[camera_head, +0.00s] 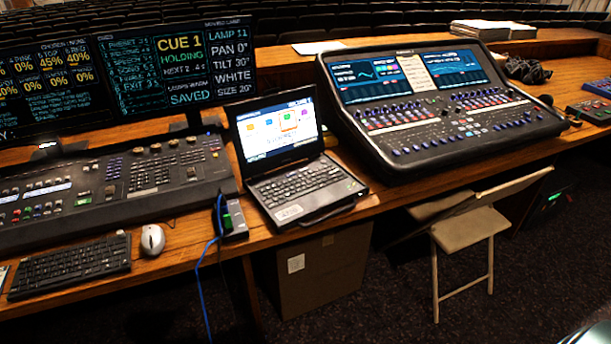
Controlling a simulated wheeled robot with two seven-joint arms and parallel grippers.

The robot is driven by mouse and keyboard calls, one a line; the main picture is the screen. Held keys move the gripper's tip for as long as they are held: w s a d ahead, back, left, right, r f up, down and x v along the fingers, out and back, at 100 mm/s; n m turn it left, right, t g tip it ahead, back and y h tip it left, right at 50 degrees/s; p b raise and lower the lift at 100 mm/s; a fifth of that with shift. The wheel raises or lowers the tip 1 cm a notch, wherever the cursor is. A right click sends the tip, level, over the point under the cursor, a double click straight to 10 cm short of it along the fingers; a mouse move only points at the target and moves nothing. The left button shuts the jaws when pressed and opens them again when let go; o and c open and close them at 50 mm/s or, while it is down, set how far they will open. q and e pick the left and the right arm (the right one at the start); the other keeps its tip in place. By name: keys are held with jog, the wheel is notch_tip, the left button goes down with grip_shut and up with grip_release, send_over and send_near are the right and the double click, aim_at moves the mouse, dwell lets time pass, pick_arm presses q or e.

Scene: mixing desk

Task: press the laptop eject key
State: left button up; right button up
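The laptop (275,125) stands open on the wooden desk near the middle of the view, its screen lit with several coloured icons. Its keyboard (300,184) faces up and nothing covers it. The single keys are too small to tell the eject key apart. Neither of my grippers can be made out. A pale curved shape shows at the bottom right corner, too cut off to identify.
A large mixing console (425,110) stands close right of the laptop. A lighting console (110,185), a black keyboard (70,266) and a white mouse (152,240) are to the left. A small box (234,220) with a blue cable is beside the laptop. A folding chair (468,228) stands in front.

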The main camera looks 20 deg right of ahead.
dwell(0.4)
grip_shut()
dwell(1.6)
